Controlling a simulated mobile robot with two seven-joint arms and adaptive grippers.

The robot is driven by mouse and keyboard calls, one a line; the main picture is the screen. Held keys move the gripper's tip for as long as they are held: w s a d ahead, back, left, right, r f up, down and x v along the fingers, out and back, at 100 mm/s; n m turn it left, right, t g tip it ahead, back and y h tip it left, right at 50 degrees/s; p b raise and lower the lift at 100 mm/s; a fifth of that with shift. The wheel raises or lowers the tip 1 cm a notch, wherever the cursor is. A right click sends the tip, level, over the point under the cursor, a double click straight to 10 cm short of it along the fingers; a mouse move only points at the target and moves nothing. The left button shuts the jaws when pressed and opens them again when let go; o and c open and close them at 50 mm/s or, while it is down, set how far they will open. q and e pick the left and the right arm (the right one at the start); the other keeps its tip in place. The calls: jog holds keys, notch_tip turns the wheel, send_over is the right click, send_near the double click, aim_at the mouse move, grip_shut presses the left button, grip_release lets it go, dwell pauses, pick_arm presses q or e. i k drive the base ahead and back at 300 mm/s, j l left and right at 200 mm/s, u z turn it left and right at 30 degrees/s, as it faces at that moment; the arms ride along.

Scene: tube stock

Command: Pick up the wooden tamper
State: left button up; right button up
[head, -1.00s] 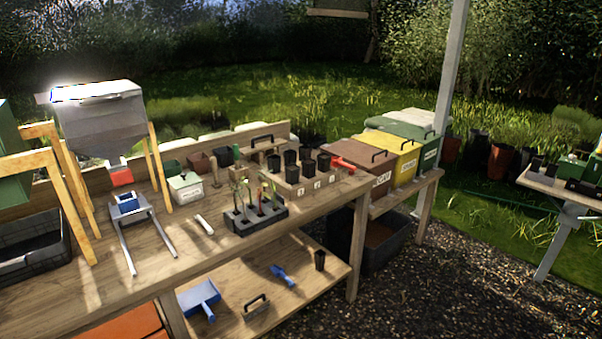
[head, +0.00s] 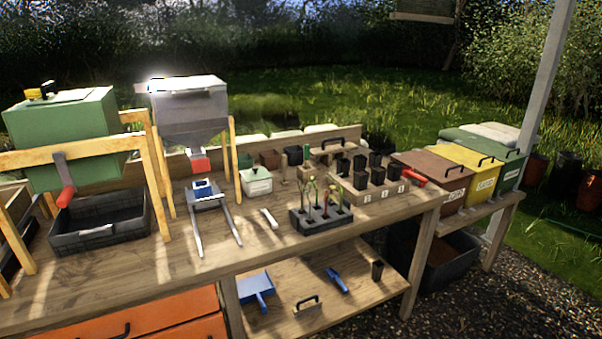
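I cannot tell for sure which thing is the wooden tamper. A small upright wooden piece (head: 284,168) stands at the back of the bench, right of the white lidded box (head: 256,182). A pale flat block with a dark handle (head: 306,306) lies on the lower shelf. A wooden board with a dark handle (head: 331,146) stands behind the black pots. Neither of my grippers shows in the head view.
The wooden bench (head: 150,275) carries a green drum (head: 65,130), a black tray (head: 98,222), a grey hopper (head: 190,108) and a dark seedling rack (head: 322,218). Lidded bins (head: 435,175) stand at right. The bench's front strip is clear.

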aim_at(284, 159)
jog(key=i+l+u, duration=0.15)
jog(key=l, duration=0.2)
jog(key=i+l+u, duration=0.1)
jog(key=l, duration=0.25)
jog(key=i+l+u, duration=0.15)
jog(key=l, duration=0.25)
jog(key=i+l+u, duration=0.15)
jog(key=l, duration=0.25)
jog(key=i+l+u, duration=0.1)
jog(key=l, duration=0.3)
jog(key=i, duration=0.1)
